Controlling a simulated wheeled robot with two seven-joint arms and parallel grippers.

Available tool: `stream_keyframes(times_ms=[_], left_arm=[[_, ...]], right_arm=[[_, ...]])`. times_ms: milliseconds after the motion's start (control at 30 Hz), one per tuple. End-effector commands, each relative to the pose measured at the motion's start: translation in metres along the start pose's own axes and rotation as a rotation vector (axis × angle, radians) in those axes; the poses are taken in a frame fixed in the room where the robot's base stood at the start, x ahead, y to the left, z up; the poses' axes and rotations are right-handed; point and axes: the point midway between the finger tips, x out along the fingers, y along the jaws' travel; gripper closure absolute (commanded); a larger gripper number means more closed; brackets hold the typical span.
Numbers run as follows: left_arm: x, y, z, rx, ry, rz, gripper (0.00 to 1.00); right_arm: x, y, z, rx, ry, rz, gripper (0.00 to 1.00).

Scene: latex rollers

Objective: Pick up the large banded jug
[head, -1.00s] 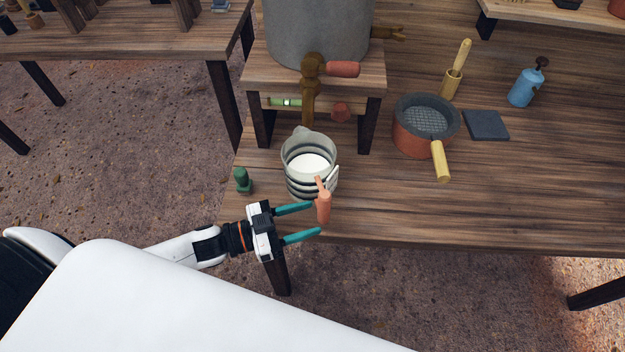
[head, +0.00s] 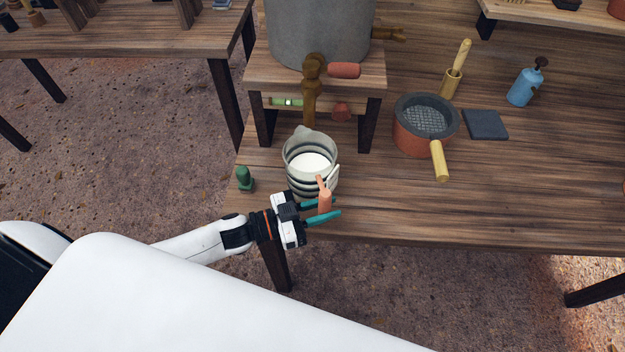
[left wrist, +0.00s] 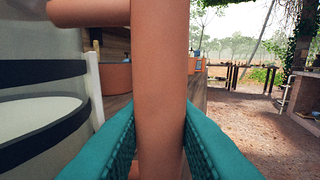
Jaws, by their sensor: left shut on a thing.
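The large banded jug (head: 302,180) stands upright on the wooden table under the tap, pale with dark bands and white liquid inside. Its orange-brown handle (head: 324,201) points toward the table's front edge. My left gripper (head: 322,209) has its teal fingers closed on the handle. In the left wrist view the handle (left wrist: 160,90) stands upright between the teal fingers, and the jug's banded wall (left wrist: 40,110) fills the left side. My right gripper is in neither view.
A grey vat (head: 318,35) with a brown tap (head: 312,90) stands on a riser behind the jug. A small green object (head: 245,179) is left of the jug. A red sieve pot (head: 408,138) stands to the right. The table's front right is clear.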

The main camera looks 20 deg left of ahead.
Motion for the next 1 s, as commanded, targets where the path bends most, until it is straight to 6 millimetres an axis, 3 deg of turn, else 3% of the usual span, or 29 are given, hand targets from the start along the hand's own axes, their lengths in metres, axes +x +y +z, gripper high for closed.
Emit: stream_keyframes(times_ms=[567, 1000], left_arm=[[0.001, 0.000, 0.007, 0.005, -0.006, -0.002, 1.00], [0.000, 0.000, 0.040, 0.006, -0.006, -0.003, 1.00]], right_arm=[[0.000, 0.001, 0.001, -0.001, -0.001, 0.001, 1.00], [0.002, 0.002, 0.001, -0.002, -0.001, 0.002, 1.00]])
